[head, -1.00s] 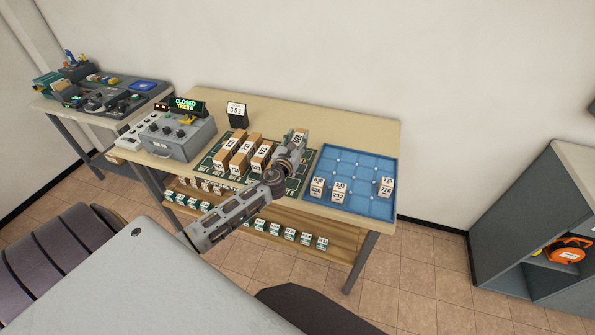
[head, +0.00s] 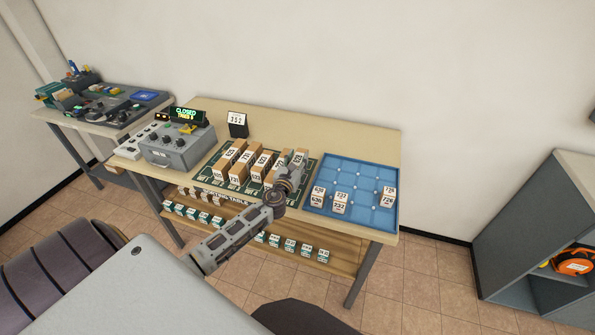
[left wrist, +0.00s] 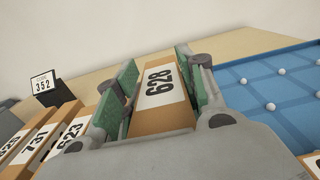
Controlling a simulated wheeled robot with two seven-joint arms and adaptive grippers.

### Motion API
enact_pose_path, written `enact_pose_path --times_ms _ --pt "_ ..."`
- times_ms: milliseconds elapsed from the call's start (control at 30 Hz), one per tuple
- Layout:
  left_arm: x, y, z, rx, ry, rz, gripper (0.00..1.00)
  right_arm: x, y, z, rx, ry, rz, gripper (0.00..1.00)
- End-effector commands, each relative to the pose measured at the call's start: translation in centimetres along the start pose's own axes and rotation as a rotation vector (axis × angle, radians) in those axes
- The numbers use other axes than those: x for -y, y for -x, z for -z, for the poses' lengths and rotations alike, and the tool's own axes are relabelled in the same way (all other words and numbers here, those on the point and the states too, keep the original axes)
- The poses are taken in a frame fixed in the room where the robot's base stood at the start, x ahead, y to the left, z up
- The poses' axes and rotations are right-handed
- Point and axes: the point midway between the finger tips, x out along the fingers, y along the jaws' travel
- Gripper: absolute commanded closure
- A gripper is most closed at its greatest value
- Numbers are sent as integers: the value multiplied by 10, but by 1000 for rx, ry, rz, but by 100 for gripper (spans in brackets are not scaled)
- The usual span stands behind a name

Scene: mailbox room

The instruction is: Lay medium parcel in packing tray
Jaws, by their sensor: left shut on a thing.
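My left gripper (head: 294,168) is shut on a brown parcel with a white label, which reads 628 in the left wrist view (left wrist: 162,88). The gripper's green pads press on both long sides of the parcel. In the head view the gripper is over the right end of the green sorting mat (head: 208,170), left of the blue packing tray (head: 352,169). I cannot tell whether the parcel is clear of the mat. The tray holds small white-labelled boxes (head: 340,203) near its front and right edges; its middle and back are bare. My right gripper is not in view.
Several similar parcels (head: 239,172) stand on the mat left of the gripper. A grey control box (head: 178,147) with a CLOSED display and a 352 sign (head: 238,124) stand further left. Small boxes line the shelf below. The table's back right is clear.

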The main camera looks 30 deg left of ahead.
Motion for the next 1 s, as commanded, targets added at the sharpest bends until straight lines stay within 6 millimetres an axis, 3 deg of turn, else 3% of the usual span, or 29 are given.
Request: enact_pose_path --times_ms 333,733,1000 --pt "0 0 0 2 1 0 91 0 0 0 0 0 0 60" --pt "0 0 38 1 0 -1 91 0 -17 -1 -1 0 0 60" --pt "0 0 44 2 0 0 91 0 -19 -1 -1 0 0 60"
